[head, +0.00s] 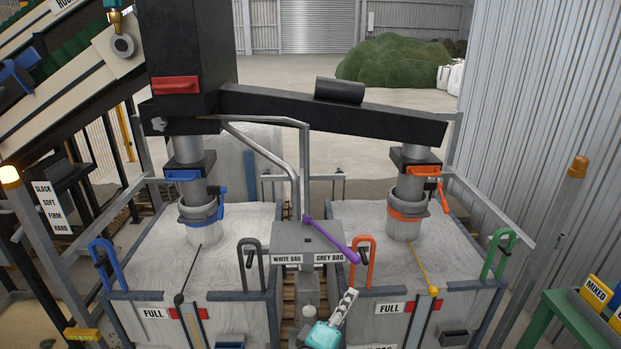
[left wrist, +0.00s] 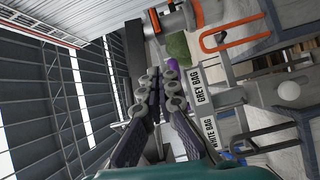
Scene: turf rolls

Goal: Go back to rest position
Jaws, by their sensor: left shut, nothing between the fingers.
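My left gripper (head: 348,294) shows at the bottom middle of the head view, a teal body with grey jointed fingers. It is in front of the selector box with the labels WHITE BAG and GREY BAG (head: 308,240). In the left wrist view its fingers (left wrist: 157,78) are together with nothing between them. The purple lever (head: 331,240) on the box slants toward the GREY BAG side; its end is just above the gripper, with a gap. My right gripper is in neither view.
Two grey bins (head: 148,296) (head: 460,293) marked FULL stand either side, each under a filling spout (head: 204,222) (head: 405,225). Coloured loop handles (head: 105,265) (head: 361,265) rise from their rims. A green table (head: 555,318) is at the right. Open floor lies behind.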

